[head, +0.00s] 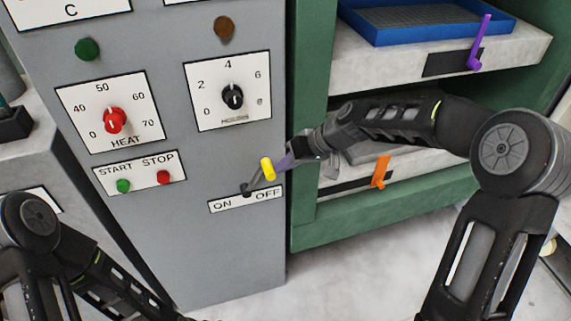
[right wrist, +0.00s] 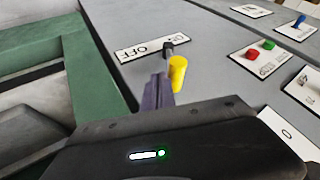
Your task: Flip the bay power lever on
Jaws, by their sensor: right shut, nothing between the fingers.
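The bay power lever (head: 267,169) has a yellow grip and a dark pivot on the grey panel, above the ON/OFF label (head: 234,203). It leans up and right, towards the OFF side. In the right wrist view the yellow grip (right wrist: 178,73) stands just right of the fingers. My right gripper (head: 287,162) is shut and empty, its purple fingers (right wrist: 157,94) on the OFF side beside the lever. I cannot tell whether they touch it. Of my left arm only links show at the lower left; its gripper is out of view.
The panel has a red HEAT dial (head: 113,120), a black dial (head: 232,97), and green START (head: 123,185) and red STOP (head: 164,177) buttons. A green press frame (head: 312,120) stands right of the panel, with a purple lever (head: 479,45), an orange lever (head: 380,171) and a blue tray (head: 385,35).

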